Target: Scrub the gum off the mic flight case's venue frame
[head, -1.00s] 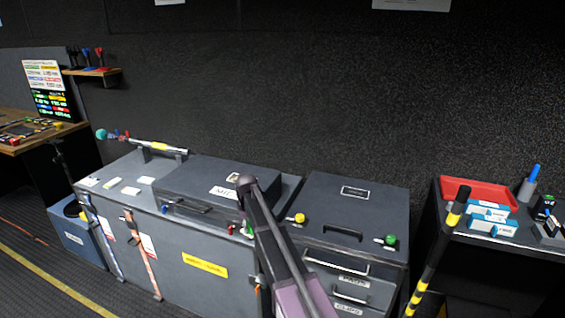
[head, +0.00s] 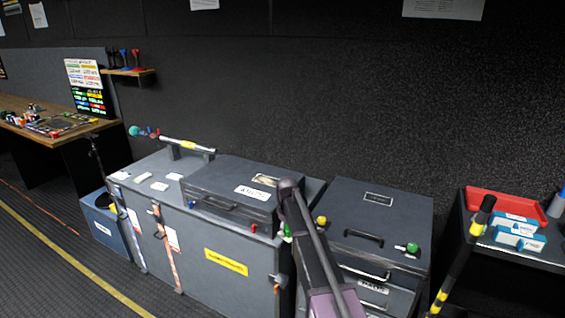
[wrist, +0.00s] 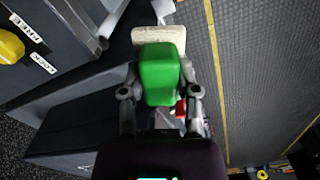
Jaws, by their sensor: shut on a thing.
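The mic flight case (head: 232,168) is a dark grey case lying shut on a larger trunk, with a white label (head: 250,192) on its lid. A small pale framed card (head: 265,180) sits on the lid behind that label; I cannot make out any gum on it. In the wrist view my gripper (wrist: 160,92) is shut on a green block with a cream pad (wrist: 158,38), a scrubber. In the head view my arm hides most of the gripper, which is near the mic case's right end. The pad appears clear of any surface.
The large grey trunk (head: 225,268) has a yellow label. To its right stands another case (head: 380,210) with a handle and a green knob. A black and yellow post (head: 462,255) and a table with a red tray (head: 505,204) are further right. Floor is clear at lower left.

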